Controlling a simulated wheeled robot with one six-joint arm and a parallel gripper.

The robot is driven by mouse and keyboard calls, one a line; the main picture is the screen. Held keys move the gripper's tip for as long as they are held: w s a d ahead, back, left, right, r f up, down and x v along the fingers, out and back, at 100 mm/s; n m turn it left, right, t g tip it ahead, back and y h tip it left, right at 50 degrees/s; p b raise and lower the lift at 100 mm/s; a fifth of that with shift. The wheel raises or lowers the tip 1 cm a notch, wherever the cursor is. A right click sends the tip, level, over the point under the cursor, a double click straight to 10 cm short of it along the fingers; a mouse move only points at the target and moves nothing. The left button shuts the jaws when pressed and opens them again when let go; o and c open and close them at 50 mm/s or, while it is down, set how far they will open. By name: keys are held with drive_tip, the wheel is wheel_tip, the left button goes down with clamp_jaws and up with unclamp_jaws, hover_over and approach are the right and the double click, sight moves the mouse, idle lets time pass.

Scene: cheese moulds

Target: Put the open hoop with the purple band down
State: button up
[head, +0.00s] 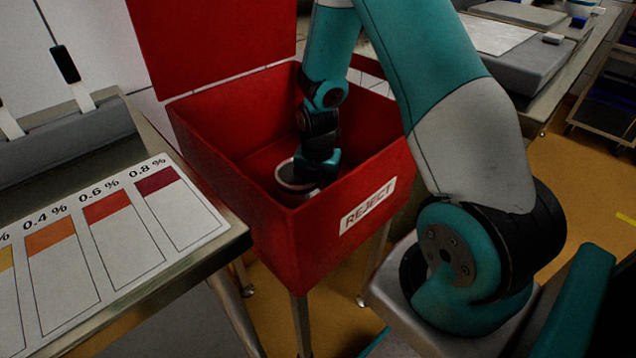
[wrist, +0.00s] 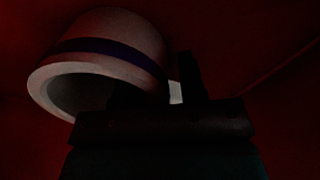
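The open hoop (head: 291,187) is a pale cup-like ring inside the red reject bin, near its front left wall in the head view. In the wrist view the hoop (wrist: 139,40) lies tilted in the picture, its open rim at lower left and a dark purple band around its side. My gripper (head: 314,172) reaches down into the bin at the hoop's right side. In the wrist view my gripper (wrist: 165,93) has its dark fingers at the hoop's right edge, shut on a pale part there. Whether the hoop touches the bin floor cannot be told.
The red bin (head: 262,215) stands on legs with its lid raised and a REJECT label on the front. A metal table with a colour chart (head: 100,240) marked in percentages is close on the left. A grey worktop (head: 515,60) stands at the back right.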

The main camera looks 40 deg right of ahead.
wheel_tip(320, 180, up, 12)
drive_tip(key=p, duration=0.3)
drive_tip(key=shift+a+r, duration=0.15)
drive_tip(key=shift+r, duration=0.1)
drive_tip(key=s+a+r+m+y, duration=0.1)
drive_tip(key=s+a+r+m, duration=0.2)
drive_tip(key=a, duration=0.3)
drive_tip(key=s+a+r+m+y, duration=0.1)
drive_tip(key=s+a+r+m, duration=0.3)
drive_tip(key=a+r+m, duration=0.1)
drive_tip(key=s+a+r+m+y, duration=0.1)
drive_tip(key=s+a+r+m, duration=0.2)
drive_tip(key=a, duration=0.5)
drive_tip(key=shift+s+a+r+m+t, duration=0.15)
drive_tip(key=shift+r+m, duration=0.25)
drive_tip(key=shift+r, duration=0.25)
drive_tip(key=shift+s+d+r+m+t, duration=0.15)
drive_tip(key=shift+r+m, duration=0.25)
drive_tip(key=shift+r, duration=0.2)
drive_tip(key=s+a+r+m+y, duration=0.1)
drive_tip(key=s+a+r+m, duration=0.2)
drive_tip(key=s, duration=0.4)
drive_tip(key=shift+s+a+m, duration=0.4)
drive_tip(key=shift+a+m, duration=0.2)
drive_tip(key=shift+m, duration=0.5)
